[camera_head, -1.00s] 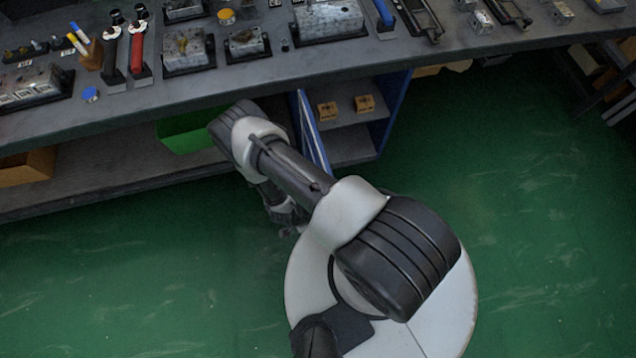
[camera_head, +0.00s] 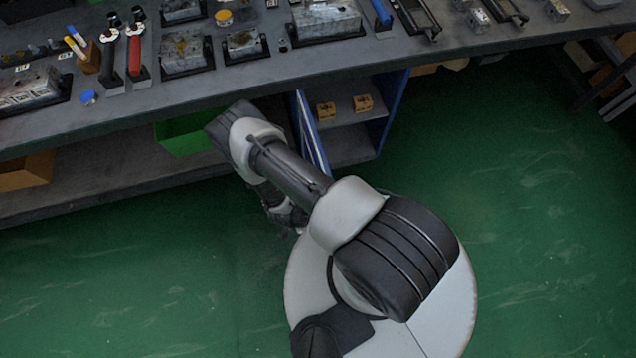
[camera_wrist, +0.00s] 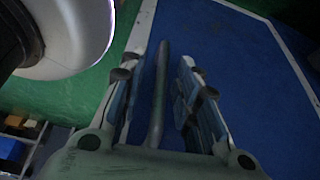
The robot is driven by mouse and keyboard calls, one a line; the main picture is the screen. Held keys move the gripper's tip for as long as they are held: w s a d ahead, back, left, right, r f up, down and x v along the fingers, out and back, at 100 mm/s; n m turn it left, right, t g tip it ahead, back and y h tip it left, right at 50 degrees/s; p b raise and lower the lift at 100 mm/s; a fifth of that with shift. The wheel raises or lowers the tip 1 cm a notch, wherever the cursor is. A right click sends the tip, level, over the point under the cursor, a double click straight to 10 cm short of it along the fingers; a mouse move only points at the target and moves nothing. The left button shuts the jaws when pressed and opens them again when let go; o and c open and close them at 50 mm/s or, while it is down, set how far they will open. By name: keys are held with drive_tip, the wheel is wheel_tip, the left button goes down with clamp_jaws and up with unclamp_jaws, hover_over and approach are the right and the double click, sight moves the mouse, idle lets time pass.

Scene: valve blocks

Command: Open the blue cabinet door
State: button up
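The blue cabinet (camera_head: 393,112) stands under the workbench. Its blue door (camera_head: 314,138) is swung out to the left, so the inside shows. In the wrist view the door's blue panel (camera_wrist: 232,55) has a pale edge and fills much of the background. A grey bar handle (camera_wrist: 159,95) runs between the two fingers of my gripper (camera_wrist: 160,98). The fingers are apart, with visible gaps on both sides of the handle. In the head view my gripper (camera_head: 290,214) is low, left of the door, and partly hidden by my arm.
Two small wooden-coloured blocks (camera_head: 326,110) sit on the cabinet shelf (camera_head: 345,139). A green bin (camera_head: 182,136) and an orange-brown box (camera_head: 27,171) are on the lower shelf to the left. The bench top (camera_head: 300,68) holds tools and metal blocks. Green floor (camera_head: 510,210) is clear at right.

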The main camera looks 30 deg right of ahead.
drive_tip(key=v, duration=1.2)
drive_tip(key=shift+w, duration=0.1)
